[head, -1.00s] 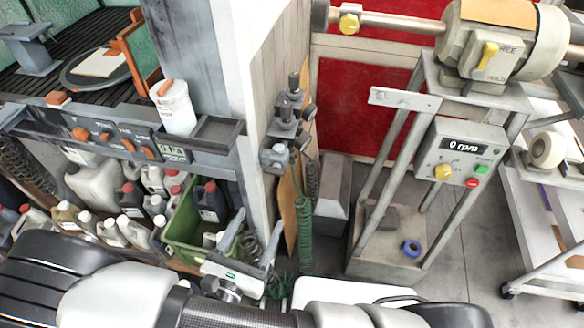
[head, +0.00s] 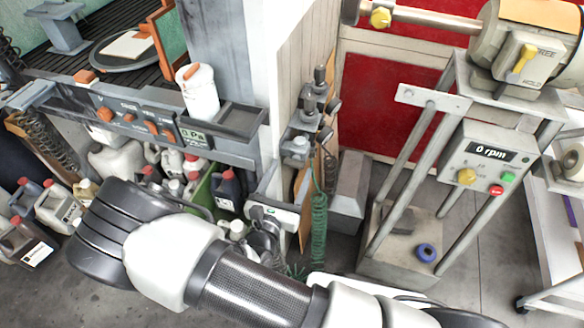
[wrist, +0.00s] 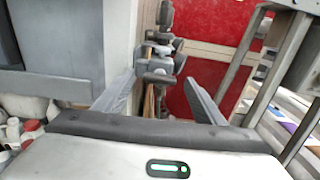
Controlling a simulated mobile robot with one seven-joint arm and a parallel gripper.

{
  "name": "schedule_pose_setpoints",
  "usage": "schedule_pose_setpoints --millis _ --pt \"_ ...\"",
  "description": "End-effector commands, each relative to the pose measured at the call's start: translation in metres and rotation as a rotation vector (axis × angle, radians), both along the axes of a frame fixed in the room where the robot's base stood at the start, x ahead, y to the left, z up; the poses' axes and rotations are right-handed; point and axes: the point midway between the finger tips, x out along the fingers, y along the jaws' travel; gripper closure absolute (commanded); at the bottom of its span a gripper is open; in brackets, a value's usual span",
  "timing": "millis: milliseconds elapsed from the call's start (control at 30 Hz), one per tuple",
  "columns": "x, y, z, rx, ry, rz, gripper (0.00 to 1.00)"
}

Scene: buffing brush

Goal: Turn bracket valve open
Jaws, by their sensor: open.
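The bracket valve (head: 305,120) is a grey metal assembly with knobs and fittings. It is mounted on the side of the wall post, with a green coiled hose (head: 319,215) hanging below. In the wrist view the valve (wrist: 160,62) stands ahead, between and beyond the fingertips. My gripper (wrist: 160,92) is open and empty, with one finger on each side of the valve's line. In the head view my gripper is below the valve, near the post, and its fingers are partly hard to make out. No contact with the valve shows.
A grey bench (head: 215,140) with a white bottle (head: 198,92) stands left of the post. Several jugs (head: 60,205) stand below it. The buffing machine stand (head: 440,165) with its control box (head: 485,160) is at the right. Red panels (head: 385,105) are behind.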

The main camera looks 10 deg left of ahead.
Motion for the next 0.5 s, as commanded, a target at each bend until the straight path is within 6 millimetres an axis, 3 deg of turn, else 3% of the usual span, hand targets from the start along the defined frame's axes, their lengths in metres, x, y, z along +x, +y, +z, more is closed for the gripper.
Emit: schedule_pose_setpoints --millis 200,500 --pt "0.02 -0.002 0.0 0.001 0.0 -0.001 0.36" --pt "0.023 -0.002 0.0 0.001 0.0 0.0 0.36"
